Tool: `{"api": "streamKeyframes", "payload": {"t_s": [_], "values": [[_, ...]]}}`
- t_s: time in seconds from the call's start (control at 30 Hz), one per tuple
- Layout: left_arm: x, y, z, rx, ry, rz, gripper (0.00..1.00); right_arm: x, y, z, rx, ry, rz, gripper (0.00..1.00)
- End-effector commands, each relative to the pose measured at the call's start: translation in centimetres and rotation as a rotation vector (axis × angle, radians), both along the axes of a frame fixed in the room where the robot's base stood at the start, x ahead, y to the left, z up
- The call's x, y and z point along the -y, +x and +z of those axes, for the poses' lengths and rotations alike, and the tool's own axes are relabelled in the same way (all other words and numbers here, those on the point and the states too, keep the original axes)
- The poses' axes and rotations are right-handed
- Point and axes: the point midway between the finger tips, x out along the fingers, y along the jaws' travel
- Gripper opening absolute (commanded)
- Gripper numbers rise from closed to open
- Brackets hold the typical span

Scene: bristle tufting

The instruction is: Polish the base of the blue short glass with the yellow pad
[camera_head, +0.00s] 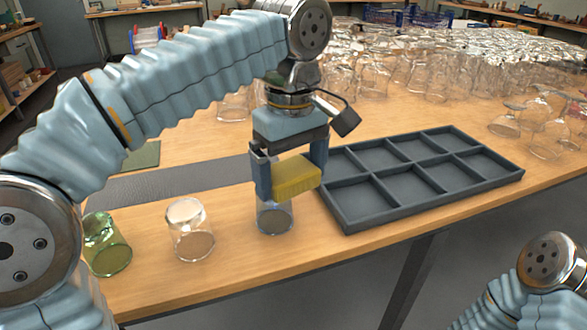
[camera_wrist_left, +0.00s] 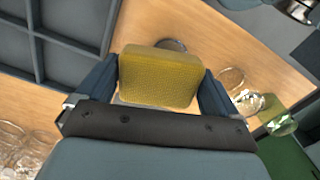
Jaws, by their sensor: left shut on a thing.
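My left gripper (camera_head: 290,178) is shut on the yellow pad (camera_head: 296,178), a thick block gripped between its two blue-grey fingers. The pad also fills the middle of the left wrist view (camera_wrist_left: 158,82). Directly under it stands a short glass (camera_head: 275,219) with a faint bluish tint, presumably the blue one. The pad and fingers hide its top, so I cannot tell whether the pad touches it. In the wrist view only a curved edge of this glass (camera_wrist_left: 172,45) shows beyond the pad. My right gripper is not in view.
A clear glass (camera_head: 190,232) and a green glass (camera_head: 107,247) stand to the left. A dark compartment tray (camera_head: 350,219), empty, lies close on the right. A grey mat (camera_head: 165,184) lies behind the glasses. Many clear glasses (camera_head: 400,60) crowd the back. The table's front edge is near.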

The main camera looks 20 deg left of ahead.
Motion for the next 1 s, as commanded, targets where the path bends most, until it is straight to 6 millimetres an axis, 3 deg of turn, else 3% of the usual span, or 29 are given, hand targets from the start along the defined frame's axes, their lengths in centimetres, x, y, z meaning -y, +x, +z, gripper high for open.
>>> {"api": "streamKeyframes", "payload": {"t_s": [0.73, 1.0], "values": [[-5.4, -0.8, 0.0, 0.001, -0.001, 0.003, 0.7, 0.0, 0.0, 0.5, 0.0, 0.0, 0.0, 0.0], [-5.4, -0.8, -0.2, -0.002, 0.001, 0.0, 0.7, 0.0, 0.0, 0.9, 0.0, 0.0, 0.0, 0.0]]}}
